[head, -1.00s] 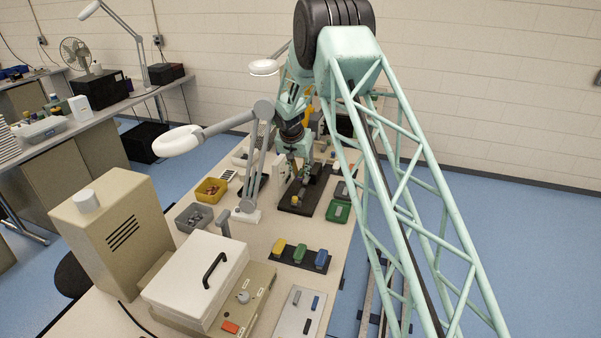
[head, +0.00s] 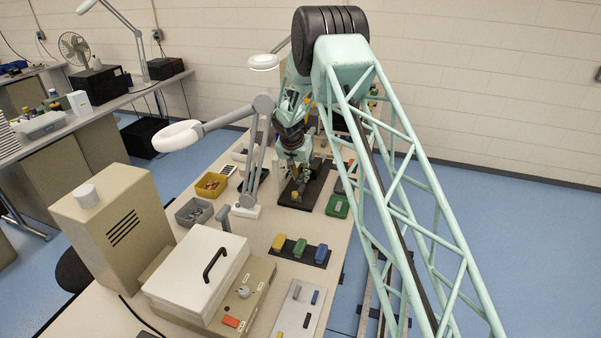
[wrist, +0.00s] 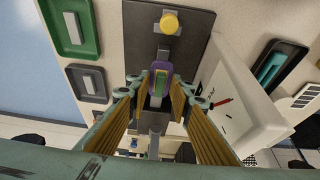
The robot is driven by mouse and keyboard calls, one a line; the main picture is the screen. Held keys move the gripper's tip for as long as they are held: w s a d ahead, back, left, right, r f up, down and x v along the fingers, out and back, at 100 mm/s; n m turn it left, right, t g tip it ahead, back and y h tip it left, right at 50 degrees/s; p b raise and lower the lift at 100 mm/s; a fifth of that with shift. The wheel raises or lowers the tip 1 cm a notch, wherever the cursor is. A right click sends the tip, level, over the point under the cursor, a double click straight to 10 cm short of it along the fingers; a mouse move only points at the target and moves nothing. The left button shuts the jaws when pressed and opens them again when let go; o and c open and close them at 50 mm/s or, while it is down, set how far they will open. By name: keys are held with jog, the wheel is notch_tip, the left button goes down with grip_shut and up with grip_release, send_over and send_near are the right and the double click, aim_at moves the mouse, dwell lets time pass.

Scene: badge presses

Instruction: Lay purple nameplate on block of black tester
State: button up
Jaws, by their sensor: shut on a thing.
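The purple nameplate (wrist: 160,69), a small purple-rimmed piece with a pale green middle, is between my fingertips in the wrist view. My gripper (wrist: 158,88) is shut on it, with its ribbed yellow fingers on either side. The black tester (wrist: 195,32) is a dark base with a yellow knob (wrist: 169,22). The nameplate appears over this base; its height above the block is unclear. Grey parts show just beyond and below the nameplate, and my fingers partly hide them. In the head view my gripper (head: 294,170) is over the black tester (head: 318,190), and the nameplate is too small to make out.
A green tray (wrist: 94,40) and a dark tray (wrist: 72,75), each with a pale piece, lie beside the base. A white box-like body (wrist: 240,100) stands close on its other side. In the head view a magnifier lamp (head: 178,135) stands left of the tester.

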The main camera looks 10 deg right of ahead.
notch_tip(320, 180, down, 2)
jog(key=shift+f+b, duration=0.1)
jog(key=shift+b, duration=0.3)
jog(key=shift+f+b, duration=0.65)
jog(key=shift+b, duration=0.15)
jog(key=shift+b, duration=0.55)
dwell(0.6)
jog(key=shift+f+b, duration=0.4)
jog(key=shift+b, duration=0.15)
dwell(0.8)
jog(key=o, duration=0.9)
jog(key=shift+r, duration=0.15)
jog(key=v, duration=1.1)
jog(key=shift+s+r, duration=0.2)
jog(key=shift+r, duration=0.1)
